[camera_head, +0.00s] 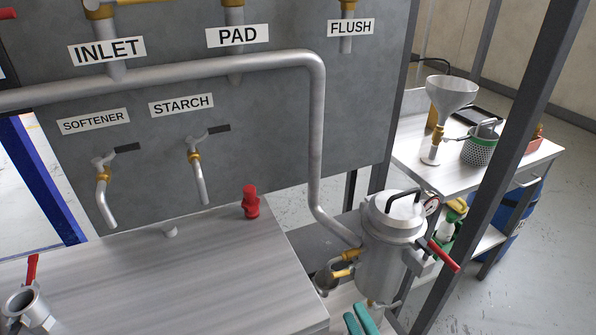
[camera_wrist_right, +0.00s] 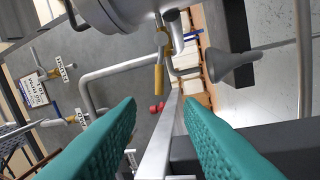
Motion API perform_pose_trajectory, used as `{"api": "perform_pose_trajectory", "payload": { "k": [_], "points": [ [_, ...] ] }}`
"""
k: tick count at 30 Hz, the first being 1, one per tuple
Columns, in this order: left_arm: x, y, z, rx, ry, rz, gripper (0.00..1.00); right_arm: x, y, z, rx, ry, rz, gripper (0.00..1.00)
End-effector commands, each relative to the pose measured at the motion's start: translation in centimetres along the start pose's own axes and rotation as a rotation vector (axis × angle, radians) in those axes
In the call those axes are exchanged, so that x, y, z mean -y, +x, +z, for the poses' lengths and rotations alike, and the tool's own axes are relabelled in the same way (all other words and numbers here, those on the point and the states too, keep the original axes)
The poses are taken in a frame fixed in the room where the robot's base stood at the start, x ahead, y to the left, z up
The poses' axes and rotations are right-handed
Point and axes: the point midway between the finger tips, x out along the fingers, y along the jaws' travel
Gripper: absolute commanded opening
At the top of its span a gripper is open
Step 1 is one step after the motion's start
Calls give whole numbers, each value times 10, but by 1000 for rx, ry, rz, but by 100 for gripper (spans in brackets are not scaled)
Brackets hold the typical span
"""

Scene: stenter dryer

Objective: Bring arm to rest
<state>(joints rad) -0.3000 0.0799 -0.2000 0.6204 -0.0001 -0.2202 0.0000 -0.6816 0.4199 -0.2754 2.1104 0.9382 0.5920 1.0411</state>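My right gripper (camera_head: 361,319) shows as two teal fingertips at the bottom edge of the head view, just below the steel filter canister (camera_head: 388,250). In the right wrist view, its teal fingers (camera_wrist_right: 163,118) stand wide apart, with nothing held between them. A grey metal bar and a yellow-handled valve (camera_wrist_right: 160,68) show beyond the gap. The canister (camera_wrist_right: 118,12) fills the top of that view, apart from the fingers. The rest of my right arm is hidden in the head view. My left gripper is in neither view.
The canister has a red lever (camera_head: 443,256) and a pipe (camera_head: 316,150) joining it. A grey post (camera_head: 500,165) stands to its right. The steel worktop (camera_head: 170,275) holds a red fitting (camera_head: 250,203). A side table (camera_head: 525,158) carries a funnel (camera_head: 451,92) and a basket (camera_head: 480,150).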

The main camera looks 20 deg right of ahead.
Motion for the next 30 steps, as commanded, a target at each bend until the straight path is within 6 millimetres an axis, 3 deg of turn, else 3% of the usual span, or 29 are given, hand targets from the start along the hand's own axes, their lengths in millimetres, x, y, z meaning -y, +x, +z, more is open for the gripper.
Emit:
{"api": "perform_pose_trajectory", "payload": {
  "k": [4,7,11,14,18,22,25,30],
  "points": [
    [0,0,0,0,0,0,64,10,0,2,-2,-36,-20,33],
    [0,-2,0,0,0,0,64,44,-3,10,-18,-165,-93,33],
    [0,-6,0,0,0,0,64,125,-20,32,-76,-458,-284,33],
    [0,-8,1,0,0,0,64,194,-46,52,-160,-703,-466,33],
    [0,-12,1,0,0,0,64,282,-101,79,-332,-997,-734,33],
    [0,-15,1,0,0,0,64,348,-172,100,-565,-1219,-986,33],
    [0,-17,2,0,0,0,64,384,-233,110,-786,-1342,-1157,33],
    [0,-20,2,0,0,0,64,409,-315,115,-1129,-1443,-1339,33]
  ]
}}
